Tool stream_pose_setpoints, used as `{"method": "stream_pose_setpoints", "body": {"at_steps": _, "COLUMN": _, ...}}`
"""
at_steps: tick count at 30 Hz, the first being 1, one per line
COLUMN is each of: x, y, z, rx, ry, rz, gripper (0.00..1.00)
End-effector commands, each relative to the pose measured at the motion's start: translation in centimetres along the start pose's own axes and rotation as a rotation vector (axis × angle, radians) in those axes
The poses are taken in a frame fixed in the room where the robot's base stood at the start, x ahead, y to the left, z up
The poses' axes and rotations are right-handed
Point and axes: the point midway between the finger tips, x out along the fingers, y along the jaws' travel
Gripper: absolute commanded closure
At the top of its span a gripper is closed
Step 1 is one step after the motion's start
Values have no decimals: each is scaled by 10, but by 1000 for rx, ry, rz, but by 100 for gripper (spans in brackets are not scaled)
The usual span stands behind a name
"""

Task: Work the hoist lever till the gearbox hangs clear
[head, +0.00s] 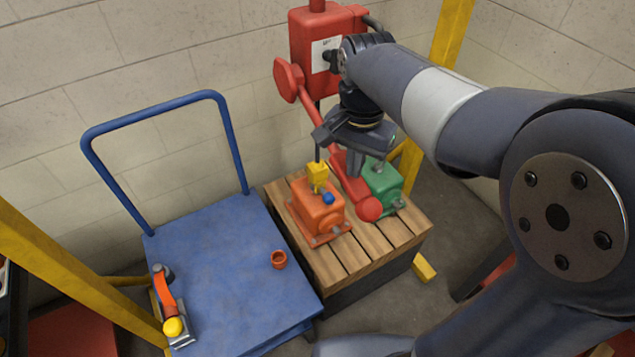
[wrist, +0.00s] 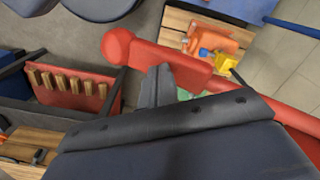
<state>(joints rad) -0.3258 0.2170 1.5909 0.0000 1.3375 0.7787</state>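The red hoist (head: 312,45) is on the wall side at the top of the head view. Its red lever (head: 352,183) slants down and right to a ball end (head: 370,208); the lever also shows in the wrist view (wrist: 190,68). The orange gearbox (head: 318,215) appears to rest on the wooden pallet (head: 345,262), with a yellow hook block (head: 318,176) on top. In the wrist view it shows partly (wrist: 215,42). My gripper (wrist: 158,86) is at the lever, its fingers overlapping the broad red grip. Whether they close on it is unclear.
A green motor (head: 384,184) stands on the pallet right of the gearbox, partly behind the lever. Yellow posts (head: 452,30) flank the area.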

Motion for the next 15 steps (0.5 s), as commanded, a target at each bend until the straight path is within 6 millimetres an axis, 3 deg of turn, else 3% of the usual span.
{"method": "stream_pose_setpoints", "body": {"at_steps": 15, "x": -73, "y": 0, "z": 0, "rx": 0, "ry": 3, "rz": -3, "gripper": 100}}
